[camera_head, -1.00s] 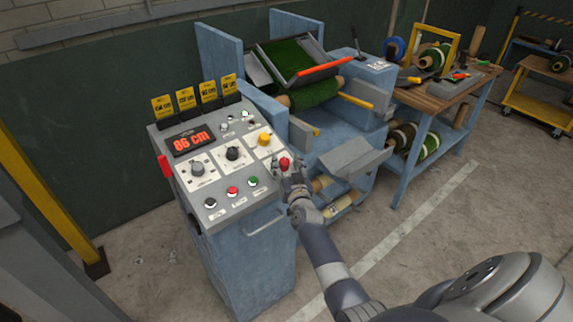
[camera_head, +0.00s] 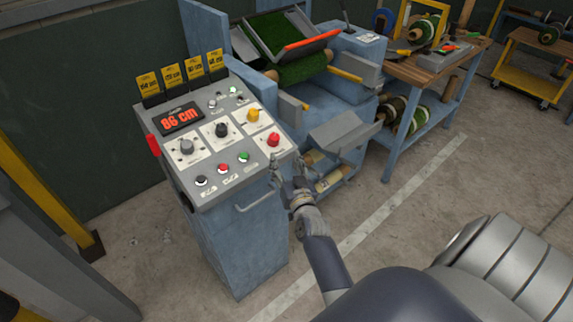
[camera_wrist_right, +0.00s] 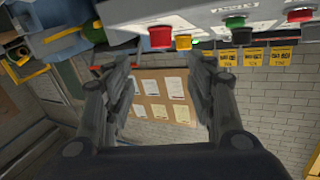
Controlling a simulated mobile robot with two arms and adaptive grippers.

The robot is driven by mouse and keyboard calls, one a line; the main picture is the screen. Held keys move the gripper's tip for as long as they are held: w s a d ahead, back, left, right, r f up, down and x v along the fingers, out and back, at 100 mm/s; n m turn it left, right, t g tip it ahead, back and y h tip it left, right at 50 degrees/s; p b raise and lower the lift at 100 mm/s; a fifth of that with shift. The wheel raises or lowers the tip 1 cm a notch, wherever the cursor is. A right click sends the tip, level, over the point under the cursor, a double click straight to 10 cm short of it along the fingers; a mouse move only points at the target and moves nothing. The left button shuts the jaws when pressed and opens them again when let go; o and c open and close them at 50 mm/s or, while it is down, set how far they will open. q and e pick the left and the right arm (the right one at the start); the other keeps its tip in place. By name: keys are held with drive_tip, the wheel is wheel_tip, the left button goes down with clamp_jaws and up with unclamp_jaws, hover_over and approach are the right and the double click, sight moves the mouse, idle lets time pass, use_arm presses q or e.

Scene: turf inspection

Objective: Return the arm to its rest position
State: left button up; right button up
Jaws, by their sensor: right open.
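My right gripper (camera_head: 286,172) is open and empty, beside the right front edge of the blue control console (camera_head: 240,245). The right wrist view shows its two fingers (camera_wrist_right: 160,85) spread apart with nothing between them. The console's sloped grey top carries knobs, buttons and a display (camera_head: 179,119) reading 86 cm. A red knob (camera_head: 273,140) at the console's right corner is apart from the fingers. It appears to be the red knob (camera_wrist_right: 160,37) at the top of the right wrist view. My right arm reaches in from the lower right. My left gripper is not in view.
A blue turf machine (camera_head: 345,135) with a green roll (camera_head: 303,70) stands behind the console. A wooden-topped workbench (camera_head: 432,65) and a yellow cart (camera_head: 532,78) are further right. A handle (camera_head: 262,201) sticks out from the console front. The floor (camera_head: 450,205) at right is open.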

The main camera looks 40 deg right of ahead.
drive_tip(key=shift+s+a, duration=0.1)
drive_tip(key=shift+s, duration=0.2)
idle(0.4)
drive_tip(key=s+a+f+n+g+y+b, duration=0.15)
drive_tip(key=s+a+f, duration=0.35)
drive_tip(key=f, duration=0.7)
drive_tip(key=s+a+f+n+g+y+b, duration=0.1)
drive_tip(key=s+a+f+n+g+y, duration=0.25)
drive_tip(key=f, duration=0.85)
drive_tip(key=s+a+f+g+y+b, duration=0.15)
drive_tip(key=s+a+f, duration=0.4)
drive_tip(key=f, duration=0.55)
drive_tip(key=s+f+n+g, duration=0.1)
drive_tip(key=s+f+g, duration=0.2)
drive_tip(key=s+f, duration=0.3)
drive_tip(key=s+f+n+g+b, duration=0.1)
drive_tip(key=s+f+g, duration=0.2)
drive_tip(key=s, duration=1.4)
drive_tip(key=s+f+n+g+b, duration=0.1)
drive_tip(key=s+f+g, duration=0.2)
drive_tip(key=s+f, duration=0.7)
drive_tip(key=shift+s+a, duration=0.3)
drive_tip(key=shift+s, duration=0.5)
